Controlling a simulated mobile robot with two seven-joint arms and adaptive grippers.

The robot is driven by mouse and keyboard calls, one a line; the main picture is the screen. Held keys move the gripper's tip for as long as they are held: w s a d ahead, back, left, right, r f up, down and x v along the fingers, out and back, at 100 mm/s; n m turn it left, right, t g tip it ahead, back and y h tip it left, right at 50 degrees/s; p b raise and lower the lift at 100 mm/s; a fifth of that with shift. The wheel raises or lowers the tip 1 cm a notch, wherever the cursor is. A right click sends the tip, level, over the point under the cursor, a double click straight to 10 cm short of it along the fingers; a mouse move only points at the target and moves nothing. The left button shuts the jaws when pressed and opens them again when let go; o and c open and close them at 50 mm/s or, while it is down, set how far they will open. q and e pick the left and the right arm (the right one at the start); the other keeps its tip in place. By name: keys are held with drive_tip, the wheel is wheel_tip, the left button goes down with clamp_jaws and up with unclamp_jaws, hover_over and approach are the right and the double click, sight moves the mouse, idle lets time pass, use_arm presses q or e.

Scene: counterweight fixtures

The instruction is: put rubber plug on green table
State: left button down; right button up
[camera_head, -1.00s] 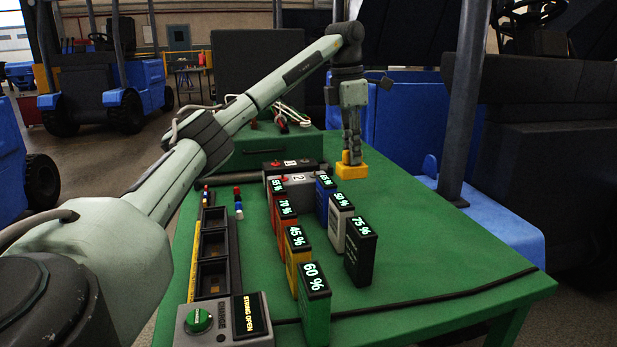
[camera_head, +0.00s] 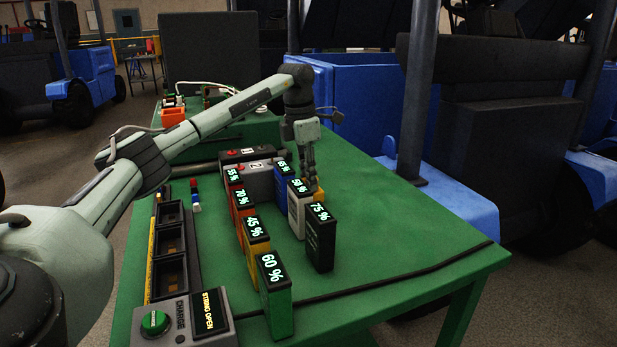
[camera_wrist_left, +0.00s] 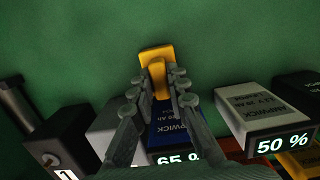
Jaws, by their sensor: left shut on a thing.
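A yellow plug-like piece, which I take for the rubber plug, is held in my left gripper (camera_head: 311,180). In the head view only a bit of the plug (camera_head: 319,194) shows behind the white battery. In the left wrist view the plug (camera_wrist_left: 155,58) sits between the fingertips of my left gripper (camera_wrist_left: 160,90), which is shut on it. The green table (camera_head: 400,230) lies beneath. I cannot tell whether the plug touches the table. My right gripper is not in view.
Several batteries with percentage displays stand close by, including a white one (camera_head: 297,215), a blue one (camera_head: 284,185) and a black one (camera_head: 320,240). A charger (camera_head: 178,322) sits at the front left. The table's right side is clear.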

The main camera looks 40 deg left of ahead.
use_arm(q)
drive_tip(key=c, duration=1.5)
unclamp_jaws()
drive_tip(key=shift+f, duration=0.1)
drive_tip(key=r, duration=0.4)
drive_tip(key=s+r, duration=0.1)
drive_tip(key=r, duration=0.7)
drive_tip(key=shift+s+a+r, duration=0.15)
drive_tip(key=shift+a, duration=0.2)
